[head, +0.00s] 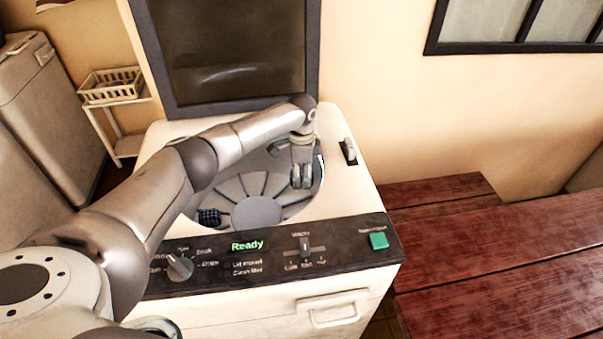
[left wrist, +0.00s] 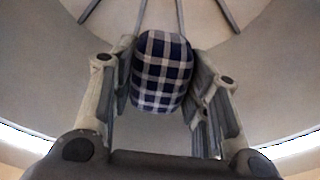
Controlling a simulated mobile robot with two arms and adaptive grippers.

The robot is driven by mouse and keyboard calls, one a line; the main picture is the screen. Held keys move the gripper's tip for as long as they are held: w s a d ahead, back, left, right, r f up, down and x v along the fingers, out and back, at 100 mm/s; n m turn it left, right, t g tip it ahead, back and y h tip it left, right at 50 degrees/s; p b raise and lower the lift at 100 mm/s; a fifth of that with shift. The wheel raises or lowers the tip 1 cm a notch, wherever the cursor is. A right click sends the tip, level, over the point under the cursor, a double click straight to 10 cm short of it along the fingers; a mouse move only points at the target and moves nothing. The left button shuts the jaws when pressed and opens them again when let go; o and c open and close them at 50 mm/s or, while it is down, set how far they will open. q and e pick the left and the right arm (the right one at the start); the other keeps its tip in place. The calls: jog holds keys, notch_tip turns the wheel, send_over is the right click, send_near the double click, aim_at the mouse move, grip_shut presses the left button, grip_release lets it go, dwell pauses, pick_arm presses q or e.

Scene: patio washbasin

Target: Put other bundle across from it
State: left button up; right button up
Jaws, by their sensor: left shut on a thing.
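A top-loading washer (head: 330,210) stands open, its display reading "Ready". One dark blue checked bundle (head: 208,216) lies in the drum (head: 255,213) at the front left. My left gripper (head: 301,178) reaches down into the right side of the drum. In the left wrist view it is shut on a blue-and-white checked bundle (left wrist: 161,72), held between the two fingers. The gripper hides this bundle in the head view. I cannot tell whether it touches the drum floor. My right gripper is not in view.
The raised lid (head: 235,50) stands behind the drum. The front panel has a dial (head: 180,266), a slider (head: 305,246) and a green button (head: 378,240). A red wooden bench (head: 490,260) is at right, and a shelf with a white basket (head: 111,85) at left.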

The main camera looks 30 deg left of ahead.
pick_arm(q)
notch_tip(320, 180, down, 11)
jog(key=b, duration=0.8)
jog(key=shift+r, duration=0.15)
jog(key=shift+f+b, duration=1.15)
jog(key=o, duration=1.2)
